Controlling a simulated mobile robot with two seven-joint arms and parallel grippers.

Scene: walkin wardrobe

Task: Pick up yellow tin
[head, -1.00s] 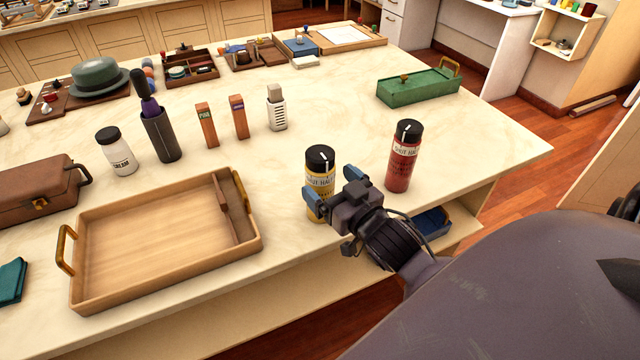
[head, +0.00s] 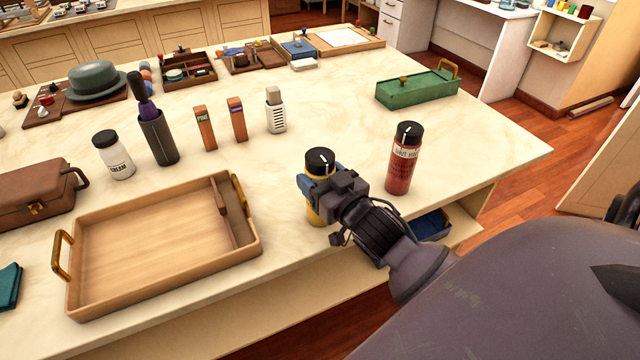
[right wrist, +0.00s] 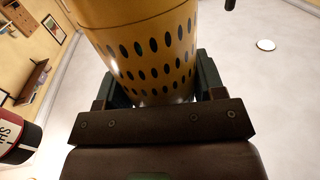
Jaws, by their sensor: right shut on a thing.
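The yellow tin (head: 316,214) has a black lid and stands upright near the front edge of the marble-topped island, as the head view shows. My right gripper (head: 320,186) is shut on it, with its blue fingers around the tin's body. In the right wrist view the tin (right wrist: 150,60), yellow with dark oval dots, sits between the two fingers of the gripper (right wrist: 155,92). The gripper hides much of the tin's label in the head view. My left gripper is in neither view.
A red tin (head: 402,160) with a black lid stands close to the right of my gripper. A wooden tray (head: 160,305) with brass handles lies to the left. A green box (head: 418,90) lies farther back. The marble top between them is clear.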

